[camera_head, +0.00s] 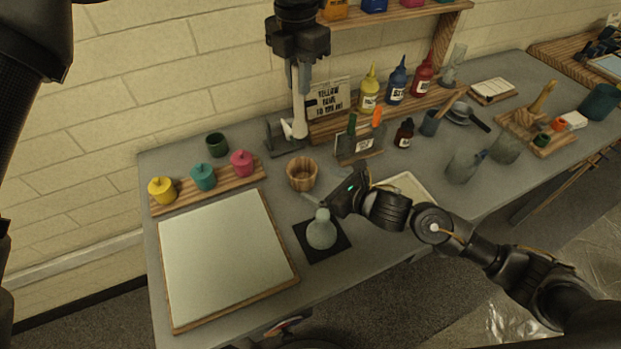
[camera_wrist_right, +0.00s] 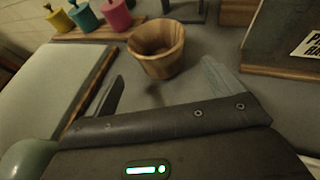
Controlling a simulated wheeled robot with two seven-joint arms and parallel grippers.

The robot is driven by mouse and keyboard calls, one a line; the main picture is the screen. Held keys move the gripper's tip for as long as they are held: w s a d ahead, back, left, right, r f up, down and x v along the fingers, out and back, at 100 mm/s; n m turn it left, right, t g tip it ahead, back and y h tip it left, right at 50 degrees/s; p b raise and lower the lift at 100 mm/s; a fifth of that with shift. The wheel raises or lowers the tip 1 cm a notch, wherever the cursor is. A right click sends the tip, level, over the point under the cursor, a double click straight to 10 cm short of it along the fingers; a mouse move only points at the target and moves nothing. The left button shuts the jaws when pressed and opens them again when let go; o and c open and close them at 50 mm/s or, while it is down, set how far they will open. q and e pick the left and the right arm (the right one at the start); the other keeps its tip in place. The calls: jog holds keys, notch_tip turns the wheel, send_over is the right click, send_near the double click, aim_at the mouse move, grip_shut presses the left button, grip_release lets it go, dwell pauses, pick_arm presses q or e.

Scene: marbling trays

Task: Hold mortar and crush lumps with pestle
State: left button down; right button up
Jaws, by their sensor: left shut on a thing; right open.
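The wooden mortar (camera_head: 302,176) stands upright on the grey table. It also shows in the right wrist view (camera_wrist_right: 156,50), beyond the fingertips; its inside is too dark to tell any lumps. My left gripper (camera_head: 300,84) points down, shut on a pale pestle (camera_head: 299,126) with a rounded lower end, behind the mortar and apart from it. My right gripper (camera_head: 327,202) is open and empty, in front of the mortar and just right of it in the head view. In the right wrist view its spread fingers (camera_wrist_right: 162,90) point toward the mortar, which is not between them.
A pale green flask-like vessel (camera_head: 321,232) stands on a black mat (camera_head: 306,250) close under my right gripper. A large white tray (camera_head: 225,255) lies left. Lidded yellow, teal and pink pots (camera_head: 203,177) stand behind it.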

aim_at(312, 181)
jog(key=x, duration=0.7)
jog(key=c, duration=1.1)
jog(key=shift+c, duration=0.2)
dwell(0.5)
pick_arm(q)
jog(key=shift+t+h, duration=0.3)
jog(key=shift+h, duration=0.4)
jog(key=f, duration=0.2)
jog(key=a+f, duration=0.1)
jog(key=f, duration=0.2)
jog(key=a+f, duration=0.1)
jog(key=f, duration=0.1)
jog(key=shift+s+f, duration=0.2)
pick_arm(e)
jog(key=shift+f, duration=0.1)
